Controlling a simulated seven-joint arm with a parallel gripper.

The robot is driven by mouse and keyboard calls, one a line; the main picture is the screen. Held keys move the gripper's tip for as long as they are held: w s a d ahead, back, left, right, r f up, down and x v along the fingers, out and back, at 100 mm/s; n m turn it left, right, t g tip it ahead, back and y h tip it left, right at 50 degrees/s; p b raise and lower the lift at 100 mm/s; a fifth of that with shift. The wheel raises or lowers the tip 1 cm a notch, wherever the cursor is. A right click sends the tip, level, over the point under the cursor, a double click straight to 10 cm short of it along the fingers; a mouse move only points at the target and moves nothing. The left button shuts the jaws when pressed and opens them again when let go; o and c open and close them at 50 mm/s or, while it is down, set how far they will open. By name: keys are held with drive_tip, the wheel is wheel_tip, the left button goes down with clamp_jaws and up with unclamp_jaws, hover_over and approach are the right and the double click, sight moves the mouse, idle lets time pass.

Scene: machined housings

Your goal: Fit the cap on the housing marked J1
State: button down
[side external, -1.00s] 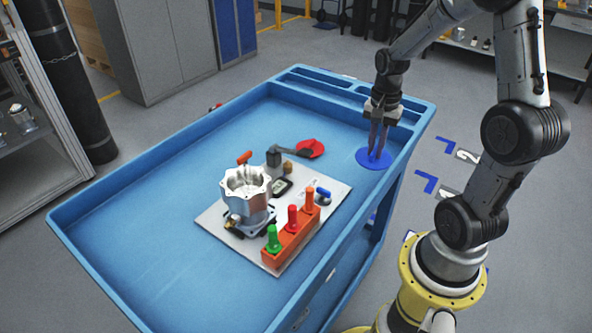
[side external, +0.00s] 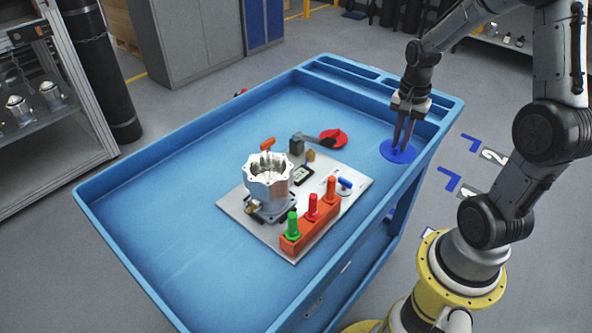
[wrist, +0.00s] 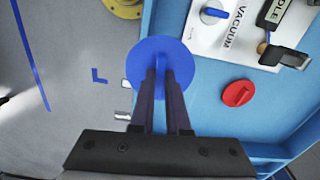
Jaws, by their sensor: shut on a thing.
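My gripper (side external: 402,148) is shut on a blue cap (side external: 392,155), a flat disc with a raised fin between the fingers. In the wrist view, the fingers (wrist: 160,75) point at the disc's middle and the blue cap (wrist: 139,62) overlaps the cart's edge. It seems held above the cart top, near the right wall. A silver housing (side external: 268,190) with a scalloped open rim stands upright on a grey plate, left of my gripper and well apart from it. No J1 mark is legible. A red cap (side external: 337,137) lies behind the plate; it also shows in the wrist view (wrist: 238,93).
The grey plate (side external: 330,205) carries an orange block (side external: 312,232) with green, red and orange pegs, a blue knob (side external: 344,183) by the word VACUUM, and a dark lever handle (side external: 309,141). The blue cart (side external: 170,215) has raised walls; its left part is clear.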

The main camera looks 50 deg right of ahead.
drive_tip(key=shift+r, duration=0.25)
drive_tip(key=w+a+r+n, duration=0.1)
drive_tip(key=w+a+r, duration=0.25)
drive_tip(key=w, duration=0.35)
drive_tip(key=w+a+r, duration=0.3)
drive_tip(key=w+a, duration=0.1)
drive_tip(key=w, duration=0.3)
drive_tip(key=w+a+n, duration=0.2)
drive_tip(key=w+a, duration=0.1)
drive_tip(key=a, duration=0.6)
drive_tip(key=w+a+n, duration=0.3)
drive_tip(key=a, duration=0.6)
drive_tip(key=shift+w+r, duration=0.25)
drive_tip(key=shift+r, duration=0.1)
drive_tip(key=shift+f, duration=2.4)
